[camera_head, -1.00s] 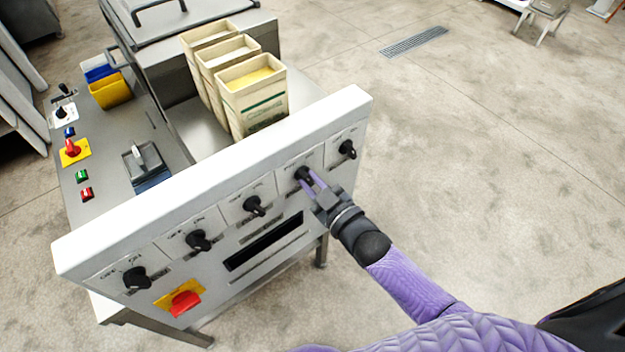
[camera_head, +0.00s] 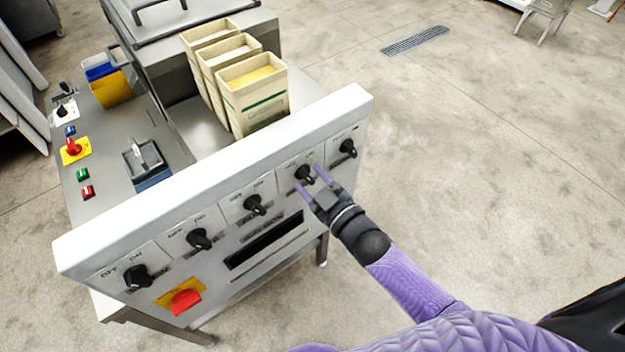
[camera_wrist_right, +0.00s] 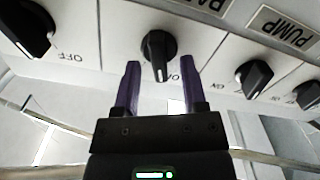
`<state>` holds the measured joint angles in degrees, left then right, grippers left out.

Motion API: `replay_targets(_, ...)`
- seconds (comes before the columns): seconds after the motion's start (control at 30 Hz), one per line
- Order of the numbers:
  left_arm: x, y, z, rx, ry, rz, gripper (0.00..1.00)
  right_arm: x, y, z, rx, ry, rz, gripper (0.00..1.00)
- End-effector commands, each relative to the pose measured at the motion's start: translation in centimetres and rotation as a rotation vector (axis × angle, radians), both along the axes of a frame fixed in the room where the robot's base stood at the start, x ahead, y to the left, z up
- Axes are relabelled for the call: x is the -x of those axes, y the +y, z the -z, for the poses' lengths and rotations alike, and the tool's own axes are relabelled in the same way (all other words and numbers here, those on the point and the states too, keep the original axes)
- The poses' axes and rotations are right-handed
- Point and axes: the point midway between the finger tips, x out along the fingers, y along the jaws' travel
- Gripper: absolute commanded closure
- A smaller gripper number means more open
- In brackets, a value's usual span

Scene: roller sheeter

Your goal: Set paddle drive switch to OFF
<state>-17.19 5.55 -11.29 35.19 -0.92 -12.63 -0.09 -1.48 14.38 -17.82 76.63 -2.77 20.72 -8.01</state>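The paddle drive switch, a black rotary knob (camera_head: 304,172), is the second from the right on the sloped white panel. In the right wrist view, the knob (camera_wrist_right: 158,46) has its handle pointing down in the picture, with a white line on it. The label by it shows only its first letters, "PA", and the finger partly covers its position marks, so I cannot read its setting. My right gripper (camera_head: 310,178) is open, with one purple finger on each side of the handle and visible gaps on both sides. My left gripper is not in view.
Similar knobs flank it, including the PUMP knob (camera_wrist_right: 254,77) and the rightmost knob (camera_head: 347,149). A red switch on a yellow plate (camera_head: 184,301) sits low on the panel. Cream bins (camera_head: 252,95) stand behind the panel.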

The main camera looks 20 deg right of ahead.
Motion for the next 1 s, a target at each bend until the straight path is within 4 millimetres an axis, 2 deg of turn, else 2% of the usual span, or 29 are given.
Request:
replay_targets(0.13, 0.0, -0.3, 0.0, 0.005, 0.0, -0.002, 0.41, 0.1, -0.1, 0.0, -0.001, 0.0, 0.0, 0.46)
replay_targets(0.23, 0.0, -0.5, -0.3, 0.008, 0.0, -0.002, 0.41, 1.2, -0.4, 0.0, 0.0, 0.003, 0.0, 0.46)
replay_targets(0.5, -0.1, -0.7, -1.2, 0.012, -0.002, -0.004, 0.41, 7.2, -2.6, 0.0, 0.0, 0.004, -0.001, 0.46)
replay_targets(0.6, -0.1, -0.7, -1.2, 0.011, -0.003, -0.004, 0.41, 8.6, -3.1, 0.0, 0.001, 0.002, 0.0, 0.46)
replay_targets(0.73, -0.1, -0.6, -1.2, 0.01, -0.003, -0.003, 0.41, 9.3, -3.4, 0.0, 0.0, 0.0, -0.001, 0.46)
replay_targets(1.0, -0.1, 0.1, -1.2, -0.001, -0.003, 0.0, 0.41, 9.3, -3.4, 0.0, 0.0, 0.0, 0.0, 0.46)
